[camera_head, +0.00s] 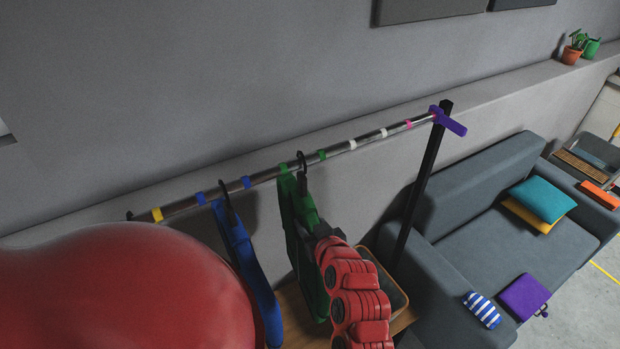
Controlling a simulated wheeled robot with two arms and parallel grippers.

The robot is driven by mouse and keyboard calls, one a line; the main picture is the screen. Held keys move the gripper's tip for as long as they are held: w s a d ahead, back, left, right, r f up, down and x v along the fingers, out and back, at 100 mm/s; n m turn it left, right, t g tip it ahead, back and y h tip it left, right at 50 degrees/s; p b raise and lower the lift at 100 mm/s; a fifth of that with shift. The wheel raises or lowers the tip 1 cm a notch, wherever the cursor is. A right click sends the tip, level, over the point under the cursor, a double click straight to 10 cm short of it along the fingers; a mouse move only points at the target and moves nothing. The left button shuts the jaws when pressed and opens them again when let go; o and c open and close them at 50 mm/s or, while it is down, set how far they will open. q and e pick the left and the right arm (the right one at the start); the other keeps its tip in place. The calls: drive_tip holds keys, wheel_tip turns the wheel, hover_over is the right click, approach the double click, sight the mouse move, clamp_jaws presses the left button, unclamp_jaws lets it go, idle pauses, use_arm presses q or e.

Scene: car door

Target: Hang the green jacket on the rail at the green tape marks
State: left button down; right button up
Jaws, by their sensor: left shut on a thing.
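The metal rail (367,139) runs across the view with coloured tape bands. Two green tape marks (322,154) sit near its middle. The green jacket (304,208) is on a dark hanger whose hook (302,160) is at the rail, between the two green marks. I cannot tell whether the hook bears on the rail. My left gripper (303,236) is shut on the green jacket below the hook; the red arm covers part of the jacket. My right gripper is not in view.
A blue jacket (238,248) hangs at the blue marks, left of the green one. A dark post (420,185) with a purple end piece (447,121) holds the rail's right end. A bin (388,285) stands below. A grey sofa (470,230) is at right.

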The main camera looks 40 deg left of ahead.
use_arm(q)
drive_tip(key=shift+f, duration=0.2)
drive_tip(key=shift+c, duration=1.6)
unclamp_jaws()
